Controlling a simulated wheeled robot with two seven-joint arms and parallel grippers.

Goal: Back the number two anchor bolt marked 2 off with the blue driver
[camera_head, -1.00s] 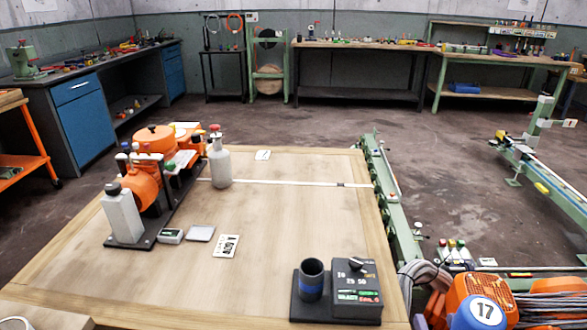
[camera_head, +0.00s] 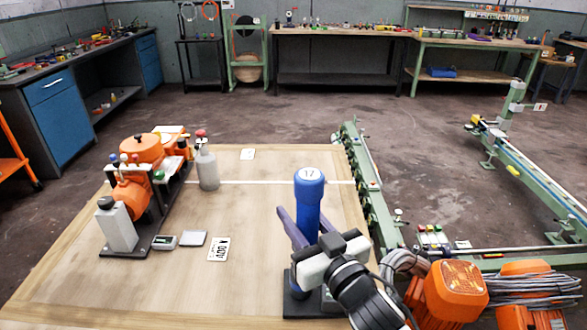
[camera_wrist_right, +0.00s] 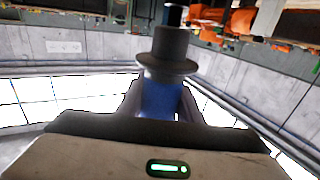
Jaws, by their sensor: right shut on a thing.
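The blue driver (camera_head: 308,205) stands upright at the right of the table, with a white marked cap on top. My right gripper (camera_head: 304,240) is shut around it. In the right wrist view the blue driver (camera_wrist_right: 158,100) is between the fingers, with a wide dark collar beyond them. A black holder (camera_head: 297,300) is partly hidden behind the gripper; I cannot tell whether the driver's lower end is in it. The orange unit (camera_head: 132,195) on its black base plate (camera_head: 160,235) is at the left of the table. No bolt marked 2 can be read. My left gripper is not in view.
A grey bottle (camera_head: 207,170), a grey pad (camera_head: 194,238) and a number card (camera_head: 217,249) are near the orange unit. A green rail (camera_head: 362,165) runs along the table's right edge. The table's middle (camera_head: 255,215) is clear.

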